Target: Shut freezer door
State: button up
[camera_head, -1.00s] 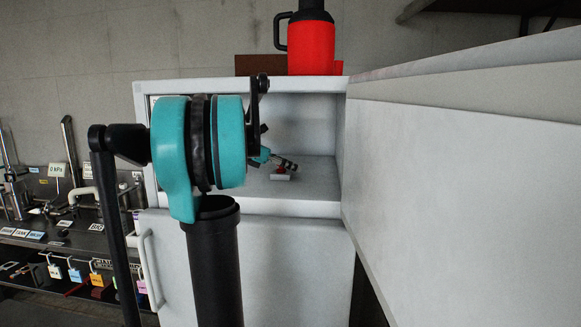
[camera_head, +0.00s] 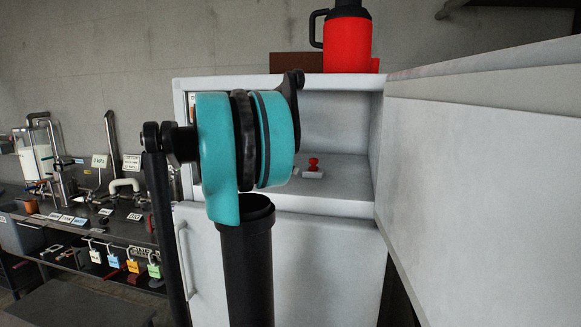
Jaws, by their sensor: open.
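The white freezer (camera_head: 340,125) stands ahead with its upper compartment open. Its door (camera_head: 490,150) is the large white panel filling the right side, swung wide open toward me from the right edge of the compartment. A small white item with a red top (camera_head: 313,168) sits on the compartment floor. My teal and black arm stands in front of the left part of the opening. My gripper is hidden behind the arm, so its fingers do not show.
The lower door (camera_head: 310,265), with a handle at its left, is shut. A red jug (camera_head: 347,45) stands on top of the freezer. At left, a dark bench (camera_head: 120,225) holds fittings and labels, with several coloured padlocks hanging along its front.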

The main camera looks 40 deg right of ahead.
aim_at(477, 214)
jog(key=k+j, duration=0.15)
jog(key=j, duration=0.2)
jog(key=k+j, duration=0.35)
jog(key=j, duration=0.3)
